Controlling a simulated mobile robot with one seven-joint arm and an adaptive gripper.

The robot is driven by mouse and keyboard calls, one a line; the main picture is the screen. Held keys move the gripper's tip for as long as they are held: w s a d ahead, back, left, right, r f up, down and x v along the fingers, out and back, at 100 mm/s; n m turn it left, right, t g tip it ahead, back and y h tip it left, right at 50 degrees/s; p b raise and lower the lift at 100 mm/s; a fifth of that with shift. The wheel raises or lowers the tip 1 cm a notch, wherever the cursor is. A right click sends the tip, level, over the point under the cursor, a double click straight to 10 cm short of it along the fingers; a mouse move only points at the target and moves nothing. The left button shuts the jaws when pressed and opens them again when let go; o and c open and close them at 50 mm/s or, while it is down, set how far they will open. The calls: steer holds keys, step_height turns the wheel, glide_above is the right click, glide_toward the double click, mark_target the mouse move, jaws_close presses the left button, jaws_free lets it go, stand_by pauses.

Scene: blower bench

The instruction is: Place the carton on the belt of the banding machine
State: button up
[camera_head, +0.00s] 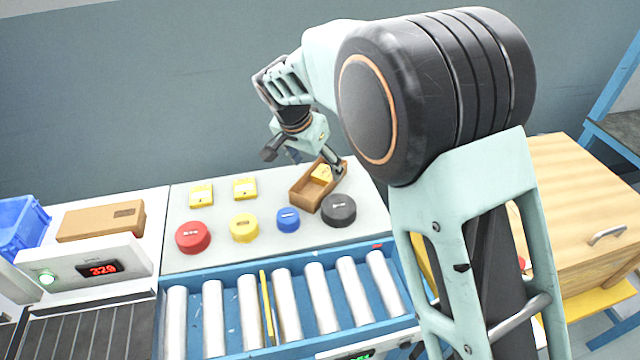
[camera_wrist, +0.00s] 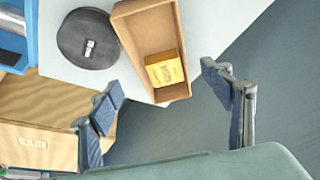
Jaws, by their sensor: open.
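A small yellow carton (camera_head: 322,173) lies in an open wooden tray (camera_head: 304,195) at the right of the pale bench; it also shows at one end of the tray in the wrist view (camera_wrist: 164,70). Two similar yellow cartons (camera_head: 201,194) (camera_head: 245,188) lie on the bench to the left. A flat brown box (camera_head: 100,220) lies further left, behind a panel with a red display. My gripper (camera_head: 305,158) is open and empty above the tray; in the wrist view its fingertips (camera_wrist: 167,93) are spread apart. A dark slatted belt (camera_head: 80,338) is at the lower left, partly cut off.
Red (camera_head: 193,237), yellow (camera_head: 243,227), blue (camera_head: 288,219) and black (camera_head: 338,210) round pieces stand in front of the cartons and tray. A blue-framed roller conveyor (camera_head: 230,330) runs along the front. A blue bin (camera_head: 22,225) is far left, a wooden drawer unit (camera_head: 570,200) right.

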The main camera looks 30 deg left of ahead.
mark_target(321, 178)
steer(key=x, duration=0.5)
steer(key=shift+a+f, duration=0.15)
steer(key=shift+f, duration=0.25)
steer(key=shift+c, duration=0.5)
steer(key=c, duration=1.3)
steer(key=shift+r, duration=0.15)
